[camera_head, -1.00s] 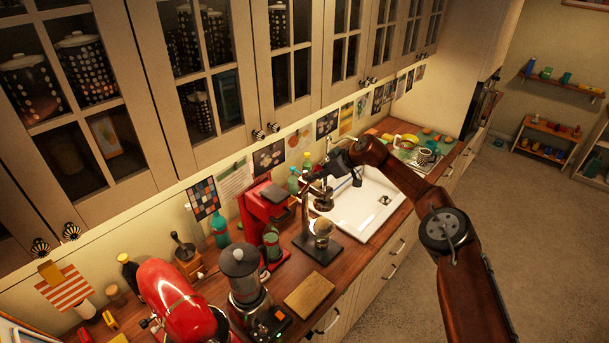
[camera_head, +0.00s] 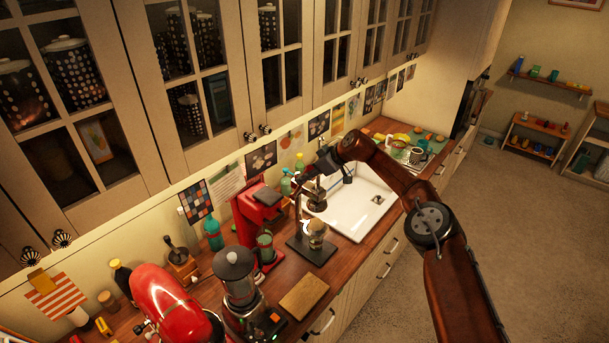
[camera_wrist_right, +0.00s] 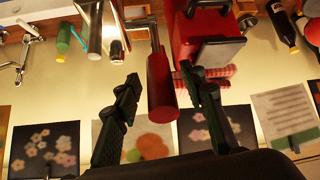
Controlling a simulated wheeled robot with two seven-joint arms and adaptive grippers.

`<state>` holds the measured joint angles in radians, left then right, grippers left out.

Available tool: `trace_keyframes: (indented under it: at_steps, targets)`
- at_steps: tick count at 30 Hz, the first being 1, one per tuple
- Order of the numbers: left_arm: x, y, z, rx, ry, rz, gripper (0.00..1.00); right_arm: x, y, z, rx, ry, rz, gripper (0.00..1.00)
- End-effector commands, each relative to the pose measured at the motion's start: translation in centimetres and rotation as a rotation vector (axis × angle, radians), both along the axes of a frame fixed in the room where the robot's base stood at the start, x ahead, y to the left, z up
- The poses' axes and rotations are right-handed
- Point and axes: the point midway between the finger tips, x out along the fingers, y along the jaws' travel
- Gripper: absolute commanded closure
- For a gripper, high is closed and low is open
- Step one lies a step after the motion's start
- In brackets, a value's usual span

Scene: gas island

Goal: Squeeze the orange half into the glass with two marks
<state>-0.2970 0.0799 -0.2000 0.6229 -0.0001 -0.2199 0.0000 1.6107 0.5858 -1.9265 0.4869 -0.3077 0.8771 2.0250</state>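A press with a dark stand (camera_head: 312,250) and upright post stands on the wooden counter beside the sink. A small glass-like vessel (camera_head: 316,231) sits at its base; any marks on it are too small to tell. The orange half cannot be made out. My right gripper (camera_head: 324,166) is at the top of the press. In the right wrist view, its two dark fingers (camera_wrist_right: 163,110) are spread on either side of a red cylindrical handle (camera_wrist_right: 161,88), with gaps showing, so it is open. My left gripper is not in view.
A red machine (camera_head: 257,212) stands left of the press, with a green-filled vessel (camera_head: 265,244) at its front. A white sink (camera_head: 352,204) lies to the right. A grinder (camera_head: 236,278) and wooden board (camera_head: 304,294) are nearer. Cabinets (camera_head: 290,55) hang above.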

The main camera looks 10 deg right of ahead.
Motion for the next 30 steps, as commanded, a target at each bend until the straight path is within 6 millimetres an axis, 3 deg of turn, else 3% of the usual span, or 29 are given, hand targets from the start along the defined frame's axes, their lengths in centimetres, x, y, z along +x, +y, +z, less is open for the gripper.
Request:
trace_keyframes:
  at_steps: [11, 21, 30]
  targets:
    - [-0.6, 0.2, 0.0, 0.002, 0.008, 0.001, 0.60, -0.6, -1.0, 1.1, 0.001, 0.001, -0.001, 0.62]
    - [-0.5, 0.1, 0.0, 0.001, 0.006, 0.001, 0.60, -3.8, -4.5, 6.0, 0.000, -0.002, -0.001, 0.62]
    - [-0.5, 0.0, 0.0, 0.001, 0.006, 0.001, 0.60, -5.5, -6.2, 8.4, 0.000, 0.000, 0.000, 0.62]
